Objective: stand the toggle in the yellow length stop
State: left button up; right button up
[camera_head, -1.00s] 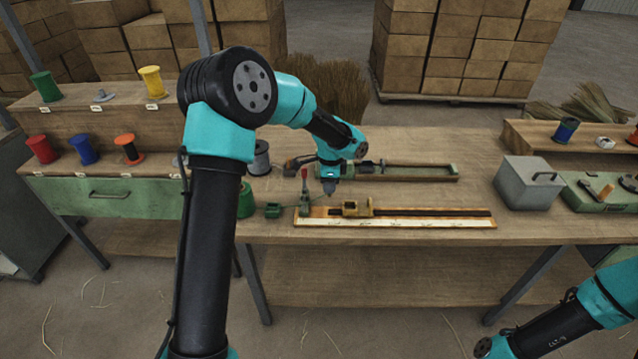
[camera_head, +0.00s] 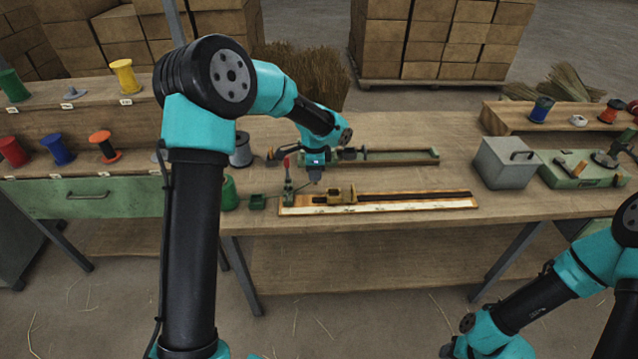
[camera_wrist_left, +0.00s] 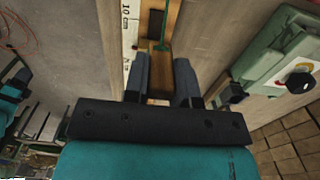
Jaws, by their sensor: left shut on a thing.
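The yellow length stop (camera_head: 345,195) sits on a wooden board with a pale measuring strip (camera_head: 380,206), towards its left end. My right gripper is out of view; only part of that arm shows.
A red-handled upright lever (camera_head: 287,172) stands at the board's left end, close to my left gripper. A green tray (camera_head: 400,157) lies behind. A grey box (camera_head: 507,163) stands at right, and coloured spools fill the left shelves. The bench's right front is clear.

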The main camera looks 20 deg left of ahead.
pick_arm(q)
jog(key=shift+r, duration=0.55)
jog(key=w+d, duration=0.2)
jog(key=d, duration=0.3)
jog(key=shift+d, duration=0.35)
jog(key=shift+f, duration=1.5)
